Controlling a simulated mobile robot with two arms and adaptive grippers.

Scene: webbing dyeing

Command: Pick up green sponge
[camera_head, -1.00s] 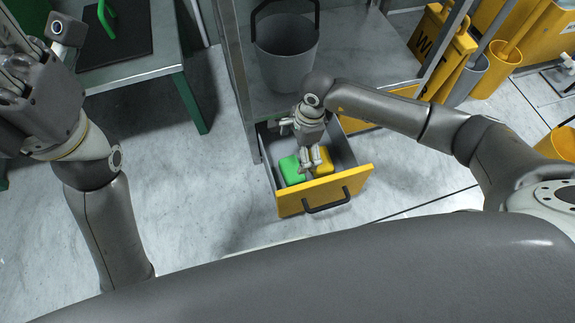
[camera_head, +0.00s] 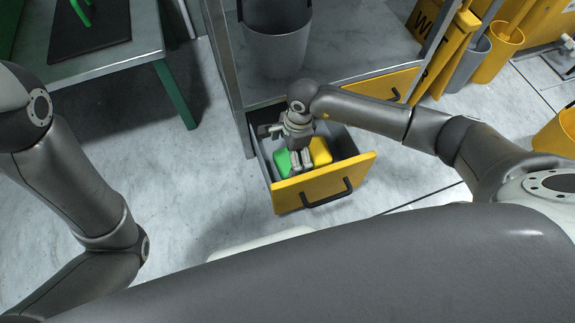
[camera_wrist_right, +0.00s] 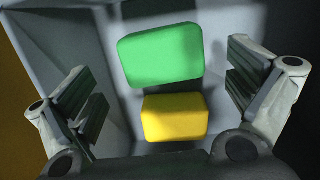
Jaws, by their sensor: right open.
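The green sponge (camera_head: 281,163) lies in the open drawer (camera_head: 324,187), partly hidden by my right gripper (camera_head: 301,163) in the head view. In the right wrist view the green sponge (camera_wrist_right: 161,55) lies flat above the yellow sponge in the picture. My right gripper (camera_wrist_right: 158,97) is open and empty over the drawer, its fingers wide apart on the left and right of the two sponges. My left arm shows at the left of the head view, but its gripper is out of frame.
A yellow sponge (camera_head: 320,150) lies close beside the green one. The drawer walls (camera_wrist_right: 75,45) surround both. A grey bucket (camera_head: 276,38) stands on the metal shelf above the drawer. A green-legged table (camera_head: 110,62) is at the upper left. Floor left of the drawer is clear.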

